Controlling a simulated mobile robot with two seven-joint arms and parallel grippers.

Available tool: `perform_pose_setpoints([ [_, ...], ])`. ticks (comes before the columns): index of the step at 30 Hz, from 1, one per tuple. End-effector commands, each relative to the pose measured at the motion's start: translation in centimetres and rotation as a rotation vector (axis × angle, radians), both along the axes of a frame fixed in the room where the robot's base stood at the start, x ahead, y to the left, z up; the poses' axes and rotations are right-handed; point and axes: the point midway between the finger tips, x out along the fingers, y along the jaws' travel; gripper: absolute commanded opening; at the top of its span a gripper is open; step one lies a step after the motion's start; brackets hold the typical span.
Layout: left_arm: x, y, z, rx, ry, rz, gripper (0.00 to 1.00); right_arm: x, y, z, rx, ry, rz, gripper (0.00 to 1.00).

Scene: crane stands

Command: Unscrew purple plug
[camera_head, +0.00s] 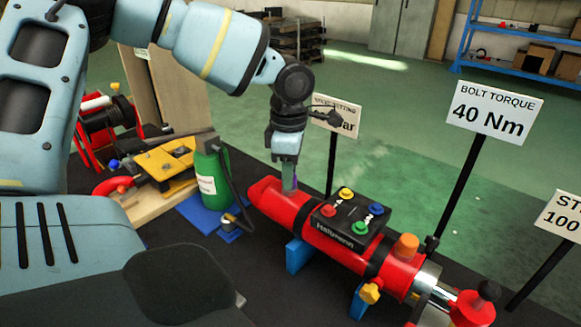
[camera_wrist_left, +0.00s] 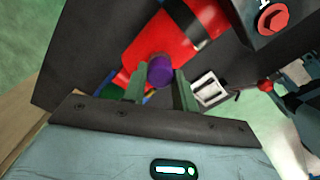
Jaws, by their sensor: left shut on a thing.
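The purple plug (camera_wrist_left: 160,70) sits on the far end of a red cylinder (camera_wrist_left: 165,38). In the head view the cylinder (camera_head: 310,226) lies on blue supports, and only a sliver of the plug shows at the fingertips. My left gripper (camera_head: 287,178) points down at the cylinder's far left end. In the left wrist view its two green-grey fingers (camera_wrist_left: 160,88) stand on either side of the plug and are shut on it. The plug's base and threads are hidden. My right gripper is not in view.
A black box with coloured buttons (camera_head: 347,218) sits on the cylinder. An orange knob (camera_head: 408,244) stands toward its near end. A green bottle (camera_head: 210,172) stands left of the cylinder. Signs on posts, such as the bolt torque sign (camera_head: 494,112), stand behind and to the right.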

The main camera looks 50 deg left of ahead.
Motion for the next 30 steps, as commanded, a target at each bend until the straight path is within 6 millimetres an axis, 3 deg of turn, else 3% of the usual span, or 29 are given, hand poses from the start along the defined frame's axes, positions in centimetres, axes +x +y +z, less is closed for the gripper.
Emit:
perform_pose_setpoints([
  [9,0.15,0.04,0.25,0.001,-0.007,0.052,0.0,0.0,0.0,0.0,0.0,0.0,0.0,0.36],
  [10,0.15,0.04,0.25,0.001,-0.007,0.052,0.29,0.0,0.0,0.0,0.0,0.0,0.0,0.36],
  [16,0.09,0.02,0.16,0.001,-0.004,0.05,0.53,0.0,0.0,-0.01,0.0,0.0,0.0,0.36],
  [21,0.04,0.02,0.08,0.0,-0.002,0.05,0.53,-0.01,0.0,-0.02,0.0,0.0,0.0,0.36],
  [24,0.02,0.01,0.04,0.0,-0.001,0.049,0.46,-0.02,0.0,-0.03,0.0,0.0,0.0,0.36],
  [30,-0.01,0.01,0.02,0.0,0.0,0.049,0.46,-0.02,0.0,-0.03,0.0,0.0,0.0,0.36],
])
